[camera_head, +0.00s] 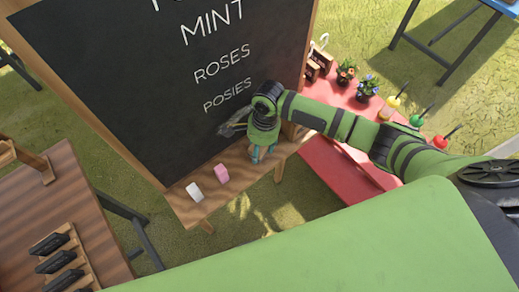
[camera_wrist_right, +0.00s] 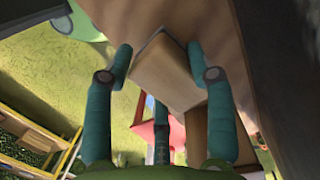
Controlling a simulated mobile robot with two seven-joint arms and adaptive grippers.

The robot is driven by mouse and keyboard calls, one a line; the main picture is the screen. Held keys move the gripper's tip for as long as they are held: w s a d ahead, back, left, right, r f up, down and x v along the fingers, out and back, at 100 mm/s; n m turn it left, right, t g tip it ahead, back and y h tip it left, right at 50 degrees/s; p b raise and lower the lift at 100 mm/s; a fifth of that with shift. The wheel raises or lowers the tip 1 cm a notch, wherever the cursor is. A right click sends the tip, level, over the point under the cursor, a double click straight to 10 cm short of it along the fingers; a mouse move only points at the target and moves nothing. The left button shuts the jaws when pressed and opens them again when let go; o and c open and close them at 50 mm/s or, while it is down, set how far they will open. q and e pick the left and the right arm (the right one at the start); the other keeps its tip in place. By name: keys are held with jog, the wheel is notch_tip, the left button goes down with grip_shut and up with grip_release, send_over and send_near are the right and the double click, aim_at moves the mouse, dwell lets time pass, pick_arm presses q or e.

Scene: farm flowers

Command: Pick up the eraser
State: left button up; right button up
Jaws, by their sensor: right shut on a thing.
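In the head view my right gripper (camera_head: 258,152) is low in front of the blackboard, over its wooden ledge (camera_head: 245,172), pointing down. In the right wrist view its teal fingers (camera_wrist_right: 165,64) are closed around a tan, wood-like block with a grey edge, which looks like the eraser (camera_wrist_right: 168,72). The block sits tilted between the fingertips, close to the wooden surface. In the head view the gripper hides the block. My left gripper is not in view.
A white block (camera_head: 195,192) and a pink block (camera_head: 221,174) lie on the ledge left of the gripper. The blackboard (camera_head: 150,90) rises behind. A red table (camera_head: 340,165) with potted flowers (camera_head: 367,88) stands to the right. A wooden table (camera_head: 85,215) is at left.

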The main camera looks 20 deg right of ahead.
jog(key=shift+r, duration=0.95)
jog(key=s+d+r+b, duration=0.1)
jog(key=s+d+r, duration=0.5)
jog(key=s, duration=0.4)
jog(key=shift+r, duration=0.55)
